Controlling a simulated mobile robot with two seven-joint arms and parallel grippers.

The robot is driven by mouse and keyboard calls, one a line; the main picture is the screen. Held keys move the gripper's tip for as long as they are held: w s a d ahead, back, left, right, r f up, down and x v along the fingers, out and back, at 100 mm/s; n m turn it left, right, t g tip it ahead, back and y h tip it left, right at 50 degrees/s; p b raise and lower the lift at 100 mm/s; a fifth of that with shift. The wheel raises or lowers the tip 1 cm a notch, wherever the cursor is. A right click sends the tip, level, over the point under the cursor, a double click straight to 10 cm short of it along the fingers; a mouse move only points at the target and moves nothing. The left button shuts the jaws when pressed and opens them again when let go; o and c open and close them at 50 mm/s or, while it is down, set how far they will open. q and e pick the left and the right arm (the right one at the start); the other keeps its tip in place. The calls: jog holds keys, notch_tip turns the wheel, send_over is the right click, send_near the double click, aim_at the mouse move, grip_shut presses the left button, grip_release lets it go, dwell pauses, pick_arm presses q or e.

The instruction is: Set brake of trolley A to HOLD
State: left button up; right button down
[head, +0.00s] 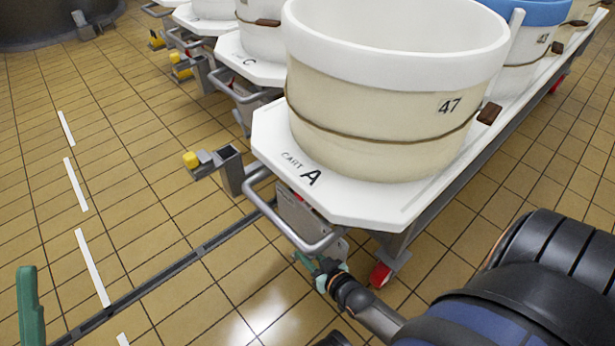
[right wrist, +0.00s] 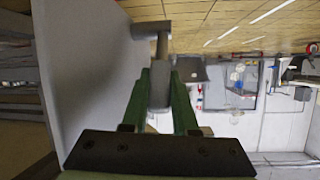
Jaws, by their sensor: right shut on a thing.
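Trolley A (head: 335,200) has a white top marked "CART A" and carries a cream tub (head: 380,120) numbered 47. A grey plate (head: 297,212) with small markings hangs under its front edge, behind a bent tube handle (head: 290,238). My right gripper (head: 312,266) is low beside this end. In the right wrist view its green fingers (right wrist: 160,95) are shut on a grey lever (right wrist: 159,75) that joins a rod by a grey panel (right wrist: 85,70). The lever's setting and any HOLD label cannot be read. One green finger of my left gripper (head: 28,305) shows at lower left.
Other carts, one marked C (head: 250,65), stand in a row behind. A red-wheeled caster (head: 380,274) is near my right gripper.

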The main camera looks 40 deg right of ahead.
jog(key=shift+w+r, duration=0.1)
jog(key=shift+w, duration=0.05)
dwell(0.5)
jog(key=g+p, duration=0.1)
jog(key=p, duration=0.2)
jog(key=w+r+g+p, duration=0.1)
jog(key=p, duration=0.1)
jog(key=shift+w+r+p, duration=0.2)
jog(key=shift+w+p, duration=0.05)
jog(key=shift+p, duration=0.15)
jog(key=shift+w+f+g+p, duration=0.2)
jog(key=shift+g+p, duration=0.2)
jog(key=shift+p, duration=0.2)
pick_arm(q)
notch_tip(320, 180, up, 8)
jog(key=shift+s+a+f+t, duration=0.2)
jog(key=shift+a+t, duration=0.1)
jog(key=shift+a, duration=0.1)
pick_arm(e)
jog(key=c, duration=0.7)
grip_release()
jog(key=shift+f, duration=0.1)
pick_arm(q)
jog(key=shift+w+r, duration=0.1)
pick_arm(e)
jog(key=shift+s, duration=0.1)
